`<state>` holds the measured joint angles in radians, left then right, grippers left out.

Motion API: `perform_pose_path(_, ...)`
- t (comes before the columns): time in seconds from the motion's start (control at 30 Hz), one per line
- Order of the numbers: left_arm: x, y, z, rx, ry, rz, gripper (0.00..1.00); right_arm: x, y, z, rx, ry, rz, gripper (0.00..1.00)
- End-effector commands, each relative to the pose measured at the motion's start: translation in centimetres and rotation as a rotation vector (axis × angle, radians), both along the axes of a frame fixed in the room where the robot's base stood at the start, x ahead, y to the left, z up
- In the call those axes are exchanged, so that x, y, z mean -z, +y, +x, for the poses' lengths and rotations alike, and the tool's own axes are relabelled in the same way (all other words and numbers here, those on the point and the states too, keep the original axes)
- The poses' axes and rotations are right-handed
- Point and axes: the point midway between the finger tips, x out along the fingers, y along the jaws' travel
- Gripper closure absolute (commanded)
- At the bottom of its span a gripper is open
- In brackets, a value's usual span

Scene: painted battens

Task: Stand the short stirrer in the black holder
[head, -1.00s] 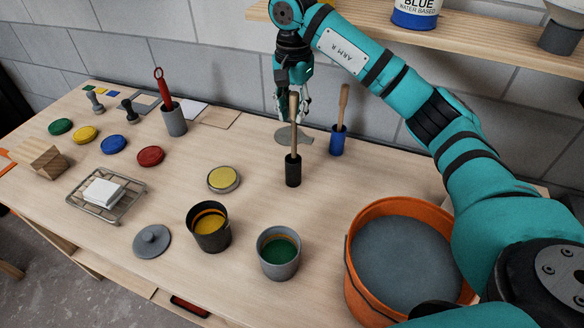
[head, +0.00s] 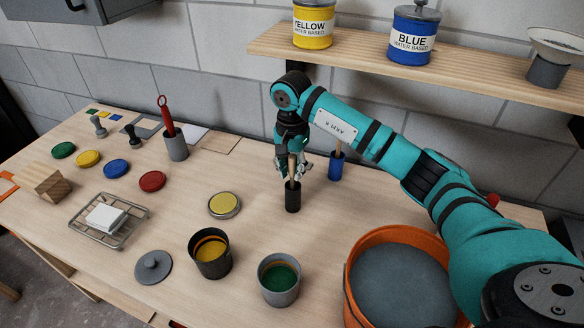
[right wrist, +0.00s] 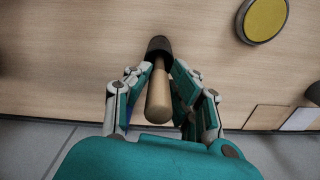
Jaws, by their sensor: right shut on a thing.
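My right gripper (head: 288,172) is shut on the stirrer just above the holder. In the right wrist view the stirrer's handle (right wrist: 158,98) lies between the two fingers, and the holder's dark mouth (right wrist: 158,46) is beyond the fingertips. The stirrer's lower end is hidden inside. My left gripper is out of view.
A blue holder (head: 336,169) with another wooden-handled tool stands close behind, right of my gripper. The orange bucket (head: 352,262) is at front right.

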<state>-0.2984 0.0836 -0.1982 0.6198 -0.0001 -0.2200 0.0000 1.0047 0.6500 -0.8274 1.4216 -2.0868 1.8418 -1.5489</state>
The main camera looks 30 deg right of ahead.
Motion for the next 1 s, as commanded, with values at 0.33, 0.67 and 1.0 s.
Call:
perform_pose_path(0.33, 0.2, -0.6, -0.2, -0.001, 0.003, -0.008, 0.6, 0.2, 0.0, 0.0, 0.0, 0.0, -0.001, 0.56)
perform_pose_path(0.67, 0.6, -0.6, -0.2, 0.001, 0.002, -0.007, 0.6, -1.2, 0.0, 0.1, 0.001, -0.004, -0.001, 0.56)
perform_pose_path(1.0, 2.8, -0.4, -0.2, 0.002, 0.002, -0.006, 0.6, -8.6, 0.0, 0.1, 0.001, -0.007, -0.002, 0.56)
